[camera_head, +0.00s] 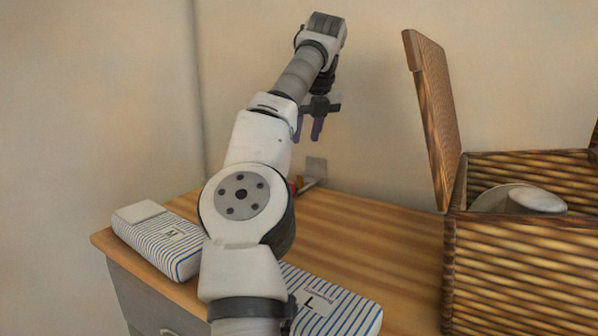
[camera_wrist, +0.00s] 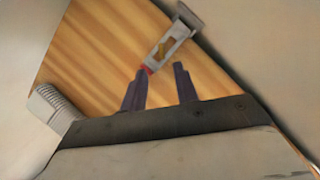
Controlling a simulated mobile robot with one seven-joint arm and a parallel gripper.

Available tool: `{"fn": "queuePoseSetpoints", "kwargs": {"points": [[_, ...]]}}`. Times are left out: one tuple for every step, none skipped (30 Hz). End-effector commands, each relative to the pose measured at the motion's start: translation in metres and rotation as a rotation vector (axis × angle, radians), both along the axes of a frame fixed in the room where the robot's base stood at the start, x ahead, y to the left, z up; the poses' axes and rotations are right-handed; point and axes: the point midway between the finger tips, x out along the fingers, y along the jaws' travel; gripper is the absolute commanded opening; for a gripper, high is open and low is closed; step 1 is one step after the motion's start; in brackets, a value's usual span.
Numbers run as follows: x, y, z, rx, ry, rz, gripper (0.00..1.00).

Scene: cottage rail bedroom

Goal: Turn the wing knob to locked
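A small grey fixture (camera_wrist: 187,18) with a pale base plate stands on the wooden top, at the top middle of the wrist view. A brass-coloured piece (camera_wrist: 166,46), which looks like the wing knob, sits in its frame, with a red spot near the lower end. In the head view the grey fixture (camera_head: 315,169) is at the back of the top, partly hidden by my arm. My gripper (camera_head: 308,134) is above it, fingers pointing down. In the wrist view my gripper (camera_wrist: 161,68) is open, with nothing between its fingers. The knob's setting is unclear.
A striped box (camera_head: 160,238) lies on the wooden top (camera_head: 385,240) at left, and another (camera_head: 330,303) at front. An open wicker basket (camera_head: 520,265) with a pale object (camera_head: 530,200) inside stands at right, its lid (camera_head: 435,115) raised. A wall is close behind.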

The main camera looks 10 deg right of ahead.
Motion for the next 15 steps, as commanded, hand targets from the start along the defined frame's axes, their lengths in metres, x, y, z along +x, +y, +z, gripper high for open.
{"fn": "queuePoseSetpoints", "kwargs": {"points": [[0.003, 0.003, -0.008, 0.003, 0.003, 0.004, 0.3], [0.005, 0.003, -0.013, 0.006, 0.002, 0.003, 0.3], [0.008, 0.003, -0.02, 0.005, 0.001, 0.002, 0.3], [0.01, 0.004, -0.026, 0.005, 0.002, 0.003, 0.3], [0.012, 0.004, -0.031, 0.004, 0.003, 0.004, 0.3], [0.015, 0.004, -0.039, 0.005, 0.003, 0.003, 0.3], [0.018, 0.004, -0.045, 0.005, 0.003, 0.002, 0.3], [0.02, 0.005, -0.051, 0.004, 0.003, 0.003, 0.3], [0.023, 0.005, -0.059, 0.003, 0.004, 0.004, 0.3], [0.025, 0.005, -0.064, 0.003, 0.003, 0.002, 0.3], [0.028, 0.005, -0.069, 0.003, 0.003, 0.002, 0.3], [0.03, 0.005, -0.076, 0.003, 0.003, 0.002, 0.3], [0.032, 0.006, -0.08, 0.003, 0.004, 0.002, 0.3], [0.034, 0.006, -0.085, 0.001, 0.004, 0.003, 0.3], [0.036, 0.006, -0.089, 0.001, 0.004, 0.003, 0.3]]}}
